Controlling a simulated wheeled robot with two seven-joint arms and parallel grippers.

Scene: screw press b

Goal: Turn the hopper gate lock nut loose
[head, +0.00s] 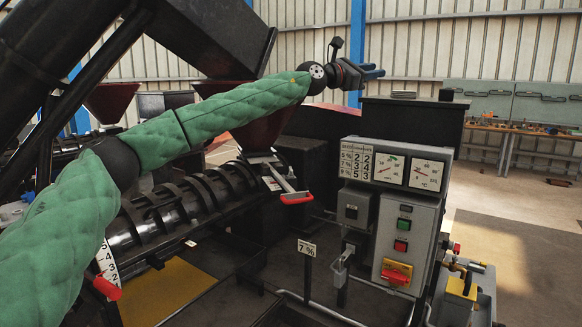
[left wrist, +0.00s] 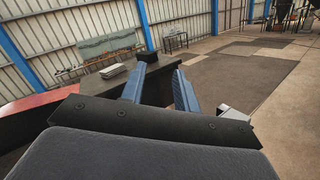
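The hopper (head: 262,133) is a dark red funnel above the ribbed black screw barrel, partly hidden behind my green left arm. Below it a pale gate plate with a red handle (head: 296,198) sticks out to the right. I cannot make out the lock nut clearly at this size. My left gripper (head: 371,73) is held high, up and right of the hopper and above the control cabinet, away from the gate. In the left wrist view its two blue fingers (left wrist: 159,70) are spread with nothing between them. My right gripper is in neither view.
A grey control cabinet (head: 405,225) with gauges, buttons and a red-yellow switch stands right of the press. A second red handle (head: 107,288) is at lower left. Open floor (head: 525,240) lies at right.

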